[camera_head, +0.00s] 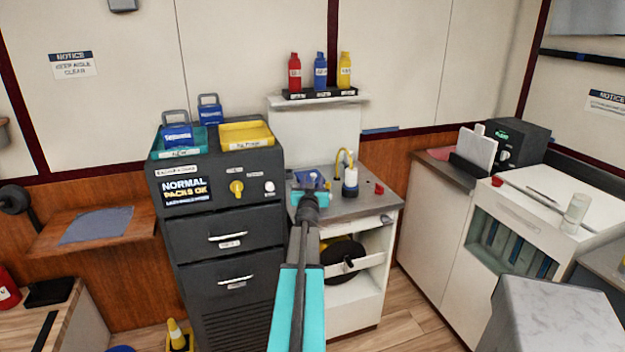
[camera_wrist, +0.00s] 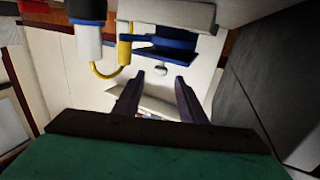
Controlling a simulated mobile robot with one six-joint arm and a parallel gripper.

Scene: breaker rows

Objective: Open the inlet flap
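A small blue piece, which looks like the inlet flap (camera_head: 308,177), shows on the white counter unit just behind the end of my arm. In the wrist view a blue plate (camera_wrist: 165,50) with a pale round knob (camera_wrist: 161,70) sits ahead of my fingers, against a light grey block. I cannot tell for sure that this is the flap, or how far it is tilted. My gripper (camera_wrist: 158,92) is open, with two dark fingers apart and nothing between them. The knob shows beyond the fingertips, apart from them. In the head view my arm hides the fingers.
A dark cabinet (camera_head: 225,245) with a yellow knob (camera_head: 236,188) is close on the left. A shelf with bottles (camera_head: 320,94) hangs above.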

